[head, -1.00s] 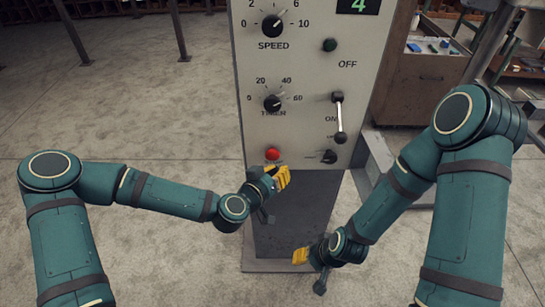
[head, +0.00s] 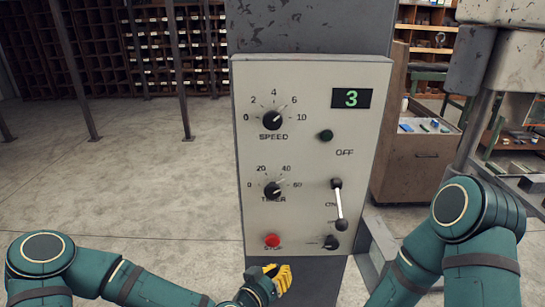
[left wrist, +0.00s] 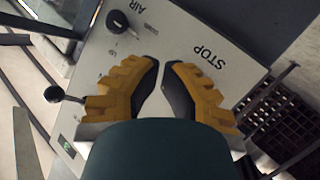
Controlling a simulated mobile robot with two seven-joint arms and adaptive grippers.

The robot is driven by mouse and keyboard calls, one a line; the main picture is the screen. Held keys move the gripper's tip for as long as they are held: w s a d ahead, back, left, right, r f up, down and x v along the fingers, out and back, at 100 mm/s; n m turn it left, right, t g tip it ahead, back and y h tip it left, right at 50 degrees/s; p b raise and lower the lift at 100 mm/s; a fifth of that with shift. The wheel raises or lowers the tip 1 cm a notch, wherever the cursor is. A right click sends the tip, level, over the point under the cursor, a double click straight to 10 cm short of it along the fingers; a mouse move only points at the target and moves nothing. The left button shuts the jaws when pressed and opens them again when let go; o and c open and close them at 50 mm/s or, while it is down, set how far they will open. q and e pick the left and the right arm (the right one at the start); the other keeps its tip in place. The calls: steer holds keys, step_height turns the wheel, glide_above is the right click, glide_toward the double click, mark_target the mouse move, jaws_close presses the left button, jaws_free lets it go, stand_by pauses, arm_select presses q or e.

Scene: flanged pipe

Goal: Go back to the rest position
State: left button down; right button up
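My left gripper (head: 284,274) is in front of the lower edge of the grey control panel (head: 300,150), just below the red stop button (head: 272,241). In the left wrist view its two yellow fingers (left wrist: 161,66) lean together, tips almost touching, with nothing seen between them. The panel fills much of that view, with the STOP lettering (left wrist: 209,57) and a black knob (left wrist: 117,21); the red button does not show there. My right forearm runs out of the bottom of the head view, so its gripper is hidden.
The panel carries a speed knob (head: 272,120), a timer knob (head: 272,190), a green button (head: 326,135), a lever (head: 338,204) and a display (head: 351,98) reading 3. A brown cabinet (head: 414,165) stands to the right. Open concrete floor (head: 130,190) lies to the left.

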arm_select(q)
steer(key=s+a+f+g+y, duration=0.25)
steer(key=s+f+g, duration=0.55)
steer(key=f, duration=0.5)
steer(key=s+a+f+n+g+y, duration=0.2)
steer(key=s+a+f, duration=0.3)
steer(key=a, duration=0.4)
steer(key=shift+s+a+n, duration=0.2)
steer(key=shift+s+n, duration=0.55)
steer(key=shift+n, duration=0.15)
